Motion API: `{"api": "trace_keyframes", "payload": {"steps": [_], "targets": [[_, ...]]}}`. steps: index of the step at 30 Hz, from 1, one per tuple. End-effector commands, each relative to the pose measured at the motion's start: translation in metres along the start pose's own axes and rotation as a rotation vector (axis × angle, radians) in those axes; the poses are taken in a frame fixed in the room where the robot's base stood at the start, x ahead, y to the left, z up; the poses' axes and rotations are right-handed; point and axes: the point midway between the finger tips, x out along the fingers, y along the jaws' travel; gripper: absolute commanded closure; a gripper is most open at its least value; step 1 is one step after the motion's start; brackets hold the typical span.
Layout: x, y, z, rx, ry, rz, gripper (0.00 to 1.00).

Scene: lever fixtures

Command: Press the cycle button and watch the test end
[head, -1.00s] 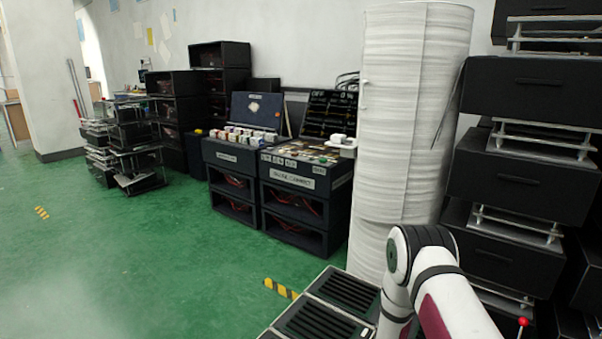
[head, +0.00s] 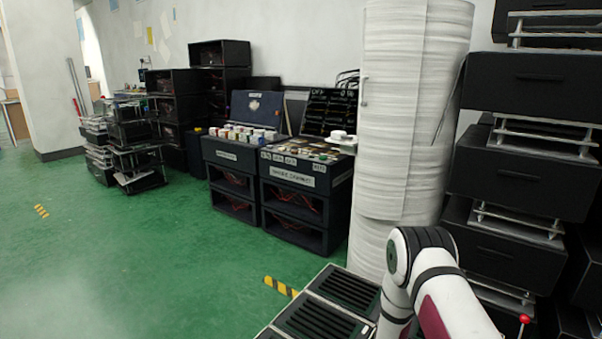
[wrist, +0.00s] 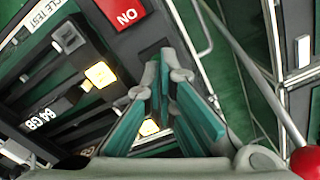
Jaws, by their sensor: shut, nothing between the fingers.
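In the wrist view a dark panel carries a tilted label that reads "CYCLE TEST" (wrist: 42,18). I cannot tell whether the tips touch anything. The head view does not show the gripper.
A red ball knob (wrist: 306,162) on a rod is close to the right of my gripper; a red knob (head: 524,320) also shows in the head view. Metal rails are at the right of the wrist view. Black drawer stacks (head: 525,180) stand at right. Green floor (head: 130,260) is clear at left.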

Motion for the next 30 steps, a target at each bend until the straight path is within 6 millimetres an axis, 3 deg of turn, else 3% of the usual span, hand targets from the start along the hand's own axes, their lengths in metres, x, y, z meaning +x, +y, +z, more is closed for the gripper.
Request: {"api": "trace_keyframes", "payload": {"steps": [11, 30], "targets": [[-0.002, 0.0, 0.0, 0.0, 0.0, 0.0, 1.0], [-0.059, 0.0, 0.0, 0.0, 0.0, 0.001, 1.0]]}}
